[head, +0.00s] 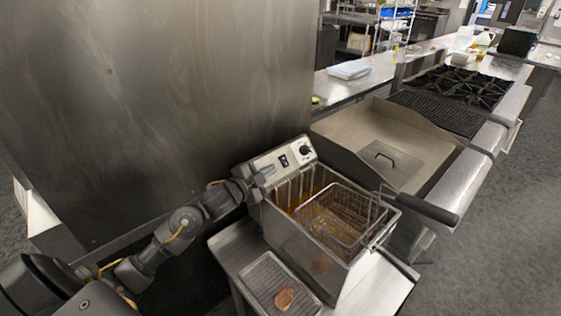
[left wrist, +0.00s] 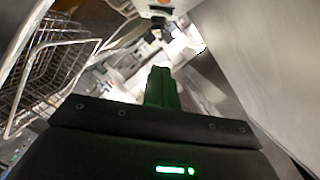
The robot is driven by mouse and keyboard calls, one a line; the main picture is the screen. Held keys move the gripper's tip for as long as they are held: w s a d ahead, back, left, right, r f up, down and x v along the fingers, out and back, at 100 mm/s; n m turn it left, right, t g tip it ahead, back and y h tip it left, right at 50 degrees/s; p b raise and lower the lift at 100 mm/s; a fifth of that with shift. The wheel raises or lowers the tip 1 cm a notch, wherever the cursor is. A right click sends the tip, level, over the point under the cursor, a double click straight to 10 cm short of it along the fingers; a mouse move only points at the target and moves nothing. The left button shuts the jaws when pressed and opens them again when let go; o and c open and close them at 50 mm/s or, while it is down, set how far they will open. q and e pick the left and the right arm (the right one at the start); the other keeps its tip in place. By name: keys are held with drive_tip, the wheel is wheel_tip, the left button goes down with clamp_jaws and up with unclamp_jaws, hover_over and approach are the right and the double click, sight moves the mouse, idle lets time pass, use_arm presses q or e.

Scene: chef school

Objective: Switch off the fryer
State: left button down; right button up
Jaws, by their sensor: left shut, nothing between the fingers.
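The fryer (head: 318,258) is a steel box with a wire basket (head: 340,215) hanging in brown oil; the basket also shows at the left of the left wrist view (left wrist: 50,75). Its control panel (head: 268,160) at the back carries a dark rocker switch (head: 284,160) and a black round knob (head: 306,150). My left gripper (head: 267,171) is shut and empty, just in front of the panel, left of and slightly below the switch. I cannot tell whether it touches the panel. In the left wrist view the closed fingers (left wrist: 160,86) point toward part of the panel, which is cut off at the top edge.
A tall steel wall (head: 170,100) stands close behind my left arm. A tray (head: 270,282) with a brown piece of food lies in front of the fryer. The basket's black handle (head: 428,208) sticks out right. A griddle (head: 385,140) and burner stove (head: 455,88) stand beyond.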

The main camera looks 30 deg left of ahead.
use_arm(q)
drive_tip(key=p, duration=0.3)
approach(286, 159)
drive_tip(key=w+d+r, duration=0.3)
drive_tip(key=w+d, duration=0.1)
drive_tip(key=shift+w+a+f+p, duration=0.5)
drive_tip(key=shift+w+a+f, duration=0.4)
drive_tip(key=shift+a+f, duration=0.4)
drive_tip(key=shift+a, duration=0.1)
drive_tip(key=shift+w, duration=0.1)
drive_tip(key=shift+d, duration=0.15)
